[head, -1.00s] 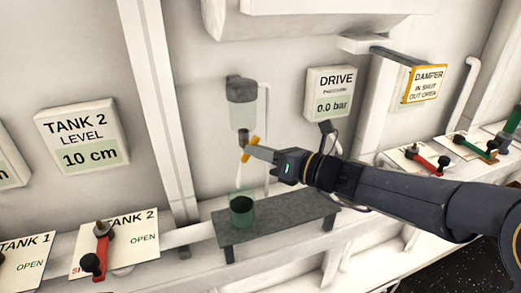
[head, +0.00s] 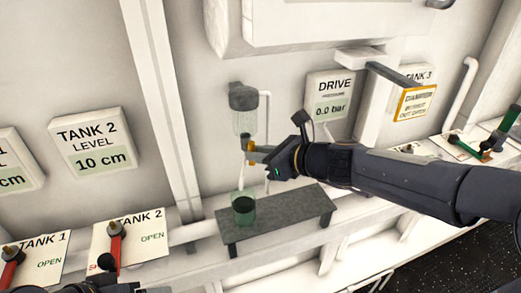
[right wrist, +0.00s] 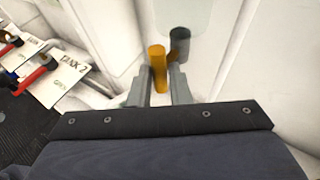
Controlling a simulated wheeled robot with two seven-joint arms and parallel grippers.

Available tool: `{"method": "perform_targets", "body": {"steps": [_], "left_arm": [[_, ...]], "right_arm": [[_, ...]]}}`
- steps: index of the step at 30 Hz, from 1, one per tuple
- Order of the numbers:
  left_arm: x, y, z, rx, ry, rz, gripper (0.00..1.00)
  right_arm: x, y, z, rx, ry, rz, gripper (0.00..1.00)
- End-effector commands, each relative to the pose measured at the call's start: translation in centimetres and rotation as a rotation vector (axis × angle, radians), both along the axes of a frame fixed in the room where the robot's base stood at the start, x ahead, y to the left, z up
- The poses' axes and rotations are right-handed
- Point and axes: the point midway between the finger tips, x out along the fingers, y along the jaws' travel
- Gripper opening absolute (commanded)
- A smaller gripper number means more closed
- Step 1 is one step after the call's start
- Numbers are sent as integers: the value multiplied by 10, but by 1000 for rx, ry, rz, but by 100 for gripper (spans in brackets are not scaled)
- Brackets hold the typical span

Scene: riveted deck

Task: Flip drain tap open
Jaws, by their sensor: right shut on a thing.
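The drain tap's orange handle (head: 250,147) sits under a grey-capped clear bowl (head: 243,110) on the wall. My right gripper (head: 257,152) is shut on this handle. In the right wrist view the orange handle (right wrist: 157,69) stands between the two fingers, and the dark tap body (right wrist: 180,44) is just beyond it. A translucent green cup (head: 243,208) stands below the tap with dark contents. Dark parts of my left arm show at the bottom left edge of the head view; its fingers cannot be made out.
The cup stands on a grey shelf (head: 290,216). A thin white pipe runs down beside the bowl. Red levers with tank plates (head: 130,240) are at the lower left. A drive pressure sign (head: 331,98) and an orange-framed sign (head: 415,102) hang to the right.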

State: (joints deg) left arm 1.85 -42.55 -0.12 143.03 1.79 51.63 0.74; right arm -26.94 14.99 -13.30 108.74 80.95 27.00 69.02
Motion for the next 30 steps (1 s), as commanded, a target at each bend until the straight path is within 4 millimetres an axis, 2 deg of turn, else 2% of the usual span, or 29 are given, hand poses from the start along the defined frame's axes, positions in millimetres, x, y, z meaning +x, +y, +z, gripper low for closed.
{"method": "perform_targets", "body": {"steps": [13,14,18,26,30], "left_arm": [[0,0,1,0,0,0,74],[0,0,1,0,0,0,74],[0,0,1,0,0,0,74],[0,0,1,0,0,0,74],[0,0,0,0,0,0,74]], "right_arm": [[0,0,-1,-13,-3,2,0],[0,0,-1,-12,-2,1,21],[0,0,-1,-11,-3,1,38],[-1,0,0,-10,-3,1,38],[-7,-9,5,-8,-5,-1,38]]}}
